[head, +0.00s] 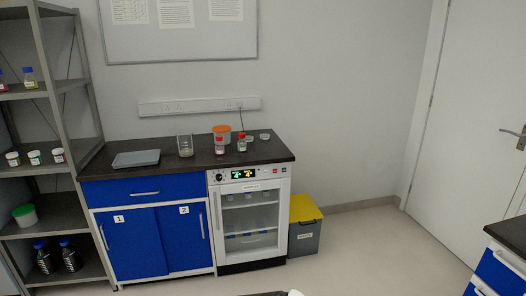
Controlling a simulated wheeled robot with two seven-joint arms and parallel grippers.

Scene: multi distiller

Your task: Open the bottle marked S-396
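I cannot read the marking S-396 on any bottle from here. On the dark counter (168,171) stand a small bottle with a pale red top (219,146) and a small bottle with a green and red top (241,144). More bottles stand on the shelf rack at the left: a blue-capped bottle with yellowish contents (30,79), several small white jars (34,158), and two dark bottles with blue caps (69,258) low down. Neither of my grippers is in view.
A clear beaker (185,147), an orange-lidded tub (222,129) and a grey flat device (136,158) are on the counter. Under it are blue cabinets and a glass-fronted oven (249,221). A yellow-lidded bin (304,226) stands beside it. The floor to the right is clear.

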